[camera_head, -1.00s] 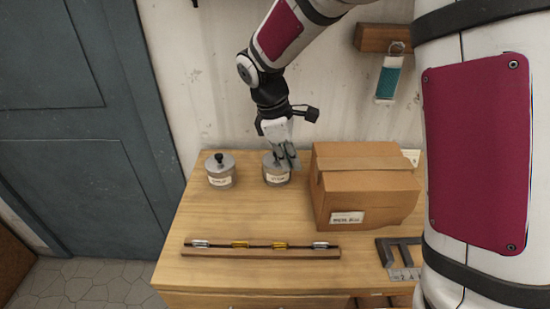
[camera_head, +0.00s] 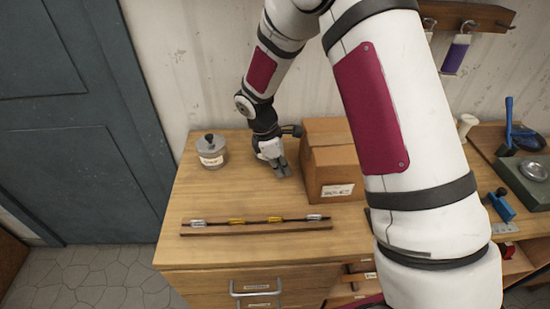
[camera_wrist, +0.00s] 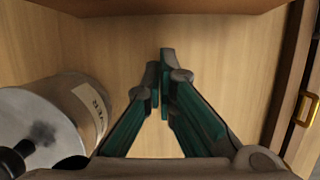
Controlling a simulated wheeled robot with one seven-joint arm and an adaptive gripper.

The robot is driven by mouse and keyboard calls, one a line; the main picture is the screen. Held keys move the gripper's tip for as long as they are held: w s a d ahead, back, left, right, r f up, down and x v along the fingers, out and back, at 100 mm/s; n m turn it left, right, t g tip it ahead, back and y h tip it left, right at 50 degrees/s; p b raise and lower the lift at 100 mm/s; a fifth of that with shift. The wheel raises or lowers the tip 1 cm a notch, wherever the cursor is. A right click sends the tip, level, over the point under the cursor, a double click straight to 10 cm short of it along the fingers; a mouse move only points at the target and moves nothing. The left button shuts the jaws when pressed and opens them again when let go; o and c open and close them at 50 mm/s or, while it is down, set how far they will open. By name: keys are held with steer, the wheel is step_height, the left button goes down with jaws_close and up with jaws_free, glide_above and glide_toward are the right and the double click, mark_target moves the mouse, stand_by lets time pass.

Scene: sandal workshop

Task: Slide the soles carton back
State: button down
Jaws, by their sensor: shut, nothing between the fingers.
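The soles carton (camera_head: 333,173), a closed brown cardboard box with a white label, stands on the wooden bench top. My arm covers its right part in the head view. My gripper (camera_head: 283,171) is low over the bench just left of the carton; I cannot tell whether they touch. The fingers (camera_wrist: 165,62) are shut and empty in the wrist view. A brown surface (camera_wrist: 165,6), probably the carton, runs along that view's top edge.
A lidded grey tin (camera_head: 211,151) stands left of my gripper. A labelled tin (camera_wrist: 62,120) is close beside the fingers in the wrist view. A wooden rail with clips (camera_head: 257,226) lies near the bench's front edge. Tools lie at the right.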

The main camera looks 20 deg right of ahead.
steer(key=shift+s+d+r, duration=0.15)
steer(key=shift+d, duration=0.25)
steer(key=shift+s+d+r, duration=0.1)
steer(key=shift+s+d, duration=0.05)
steer(key=shift+d, duration=0.2)
steer(key=shift+d+f+p, duration=0.1)
steer(key=shift+d+p, duration=0.2)
steer(key=shift+d, duration=0.35)
steer(key=s+d, duration=0.1)
steer(key=d, duration=0.8)
steer(key=s+d+p, duration=0.1)
steer(key=s+d, duration=0.1)
steer(key=d, duration=0.7)
steer(key=s+d, duration=0.2)
steer(key=d, duration=0.7)
steer(key=shift+s+p, duration=0.2)
steer(key=shift+p, duration=0.1)
